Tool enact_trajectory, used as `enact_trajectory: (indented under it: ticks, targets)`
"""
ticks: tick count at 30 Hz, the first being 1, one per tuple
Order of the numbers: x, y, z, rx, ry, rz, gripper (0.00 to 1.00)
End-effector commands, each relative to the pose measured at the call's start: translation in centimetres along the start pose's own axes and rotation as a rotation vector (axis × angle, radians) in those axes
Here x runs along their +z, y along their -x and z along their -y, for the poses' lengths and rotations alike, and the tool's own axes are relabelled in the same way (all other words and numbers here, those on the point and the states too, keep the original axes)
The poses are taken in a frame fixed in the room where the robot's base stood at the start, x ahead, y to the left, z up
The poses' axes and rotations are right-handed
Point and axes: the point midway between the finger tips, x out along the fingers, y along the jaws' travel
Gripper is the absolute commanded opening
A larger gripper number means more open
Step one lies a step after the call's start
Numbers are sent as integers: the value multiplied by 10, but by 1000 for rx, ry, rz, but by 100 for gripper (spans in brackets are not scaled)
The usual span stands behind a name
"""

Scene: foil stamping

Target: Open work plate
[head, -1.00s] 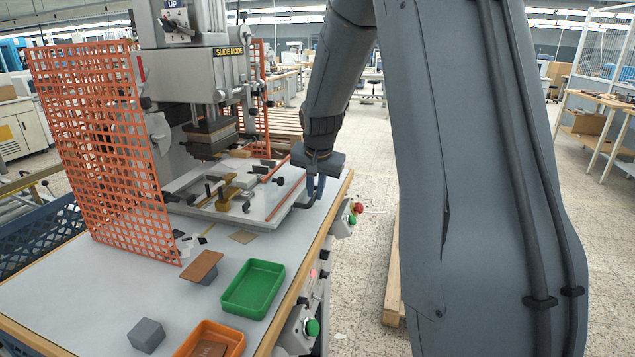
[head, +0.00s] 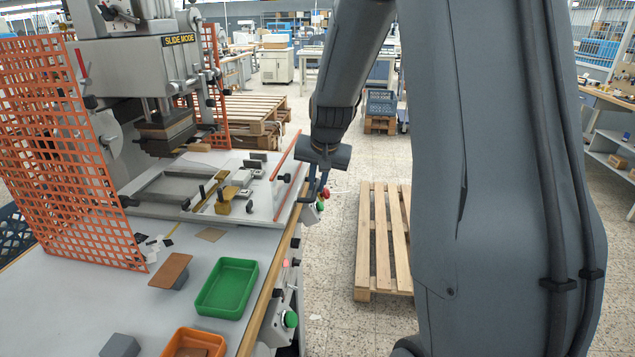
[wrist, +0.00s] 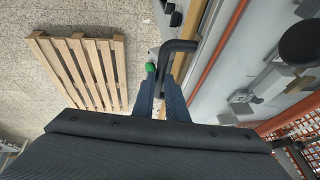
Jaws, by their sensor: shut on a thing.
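The work plate (head: 144,211) is a pale flat slab under the stamping press, carrying a grey frame, brass-coloured blocks and black knobs. It stands out to the right of the press head (head: 168,133), with its right side at the table's edge. A red bar (head: 285,156) runs along that side. My gripper (head: 318,185) is at the plate's right side. In the wrist view, its two fingers (wrist: 162,98) are shut on the black bent handle (wrist: 181,46). The gripped end of the handle is partly hidden between the fingers.
An orange mesh guard (head: 60,140) stands left of the press. A wooden pallet (head: 383,240) lies on the floor at right.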

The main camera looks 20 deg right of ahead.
Motion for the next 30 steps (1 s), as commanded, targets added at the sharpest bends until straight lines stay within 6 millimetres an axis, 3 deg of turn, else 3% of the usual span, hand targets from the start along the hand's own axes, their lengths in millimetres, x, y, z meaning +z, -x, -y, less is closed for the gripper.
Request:
enact_trajectory:
  ticks: [1, 2, 5, 17, 30]
  targets:
    - [-1, 0, 0, 0, 0, -2, 0]
    - [-1, 0, 0, 0, -1, -2, 16]
    - [-1, 0, 0, 0, -2, -2, 31]
    - [-2, 6, 0, -1, -2, -4, 31]
    - [-1, 63, 0, -1, -3, -4, 31]
